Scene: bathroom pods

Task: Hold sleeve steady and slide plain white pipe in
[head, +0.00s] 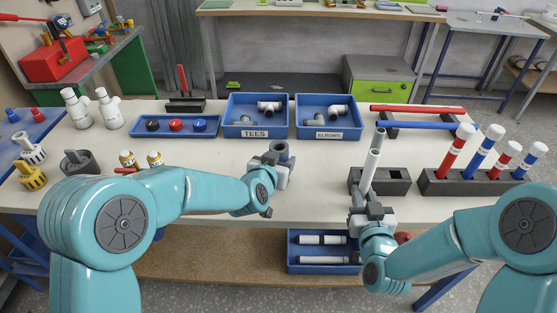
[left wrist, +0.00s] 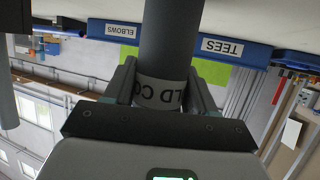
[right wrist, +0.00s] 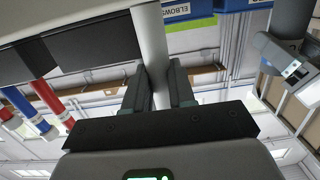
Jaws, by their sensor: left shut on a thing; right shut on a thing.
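A dark grey sleeve (head: 279,148) stands about upright over the table, its open end up. My left gripper (head: 272,172) is shut on it. In the left wrist view the sleeve (left wrist: 172,30) fills the jaws, with a white label band partly hidden by the fingers. The plain white pipe (head: 371,167) is upright, leaning slightly, in my right gripper (head: 371,207), which is shut on its lower part. The right wrist view shows the pipe (right wrist: 150,35) between the fingers and the sleeve (right wrist: 290,20) to its right. Pipe and sleeve are apart.
A dark slotted block (head: 398,188) sits just right of the pipe. A dark rack (head: 480,186) with red- and blue-banded pipes stands further right. Blue bins for tees (head: 255,131) and elbows (head: 329,132) are behind. A blue tray (head: 310,268) with white pipes lies below the front edge.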

